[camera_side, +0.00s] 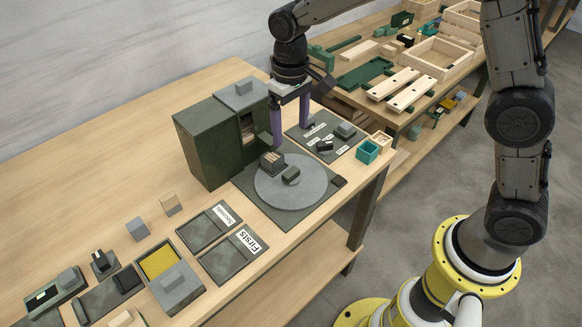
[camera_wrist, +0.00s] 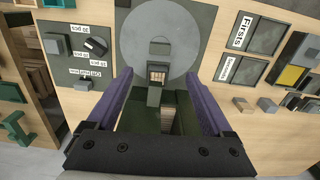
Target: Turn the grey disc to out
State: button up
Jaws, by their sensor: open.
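The grey disc (camera_side: 312,188) lies flat on a dark green base plate (camera_side: 262,205) at the table's right end. A dark raised block (camera_side: 291,175) with a grey top stands near its middle. A small dark box (camera_side: 271,161) with light wooden pieces in it sits at the disc's edge nearest the cabinet. The wrist view also shows the disc (camera_wrist: 182,35), its block (camera_wrist: 160,47) and the small box (camera_wrist: 156,73). My gripper (camera_side: 290,132) points down above the cabinet side of the disc. Its purple fingers are apart, with nothing held; they frame the small box in the wrist view (camera_wrist: 156,77).
A tall dark green cabinet (camera_side: 207,145) stands close behind the disc. A labelled panel with a black knob (camera_side: 324,146) and a teal box (camera_side: 367,152) lie to the right. Trays marked Firsts (camera_side: 230,262) and Seconds (camera_side: 203,230) lie to the left front.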

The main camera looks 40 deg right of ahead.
aim_at(291, 172)
notch_tip(291, 172, down, 13)
jog(key=shift+f, duration=0.15)
dwell(0.4)
grip_shut()
dwell(0.3)
